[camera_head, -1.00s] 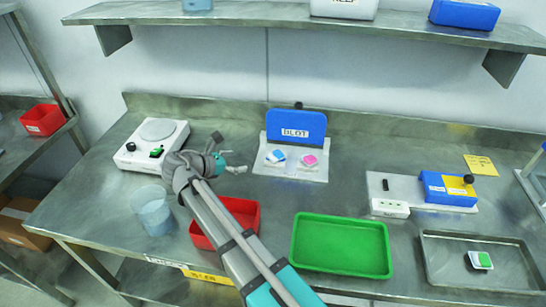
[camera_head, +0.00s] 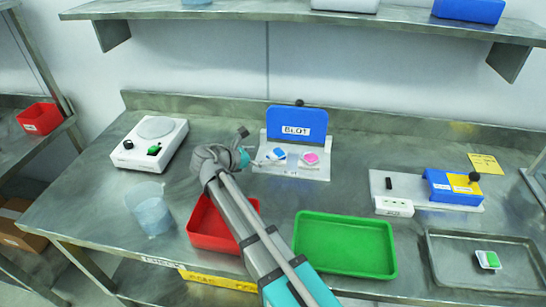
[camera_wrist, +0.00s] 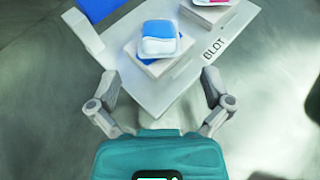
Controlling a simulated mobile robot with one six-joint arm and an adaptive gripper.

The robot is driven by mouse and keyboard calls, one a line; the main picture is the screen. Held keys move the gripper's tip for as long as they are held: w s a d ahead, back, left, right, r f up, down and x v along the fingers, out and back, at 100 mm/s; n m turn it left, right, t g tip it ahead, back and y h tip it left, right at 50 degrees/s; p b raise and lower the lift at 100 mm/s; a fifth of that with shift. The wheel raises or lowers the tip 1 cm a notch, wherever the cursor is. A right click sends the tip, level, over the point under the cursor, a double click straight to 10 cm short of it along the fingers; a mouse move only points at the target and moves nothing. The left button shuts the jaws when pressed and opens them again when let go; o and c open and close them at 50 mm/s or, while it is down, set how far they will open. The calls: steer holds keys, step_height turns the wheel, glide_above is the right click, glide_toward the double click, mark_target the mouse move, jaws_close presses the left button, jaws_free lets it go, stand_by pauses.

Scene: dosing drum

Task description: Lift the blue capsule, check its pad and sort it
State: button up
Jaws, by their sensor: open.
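The blue capsule (camera_head: 277,154), blue and white, rests on a small raised block on the left of the blot station's pale plate (camera_head: 312,174). It also shows in the wrist view (camera_wrist: 159,38), just beyond my open fingers. My gripper (camera_head: 254,160) is open and empty at the left edge of the plate, and both fingers show in the wrist view (camera_wrist: 160,98), apart from the capsule. A pink capsule (camera_head: 310,157) sits on the right block of the same plate. The capsule's underside is hidden.
A blue BLOT panel (camera_head: 297,121) stands behind the plate. A red tray (camera_head: 206,229) and a green tray (camera_head: 345,244) lie in front. A metal tray (camera_head: 447,270) holds a green capsule (camera_head: 487,260). A scale-like device (camera_head: 150,142) and a beaker (camera_head: 152,211) stand at the left.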

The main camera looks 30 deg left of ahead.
mark_target(272, 154)
steer(key=shift+w+d+f, duration=0.1)
steer(key=shift+w, duration=0.05)
steer(key=shift+b+x, duration=0.95)
steer(key=shift+x, duration=1.6)
steer(key=c, duration=1)
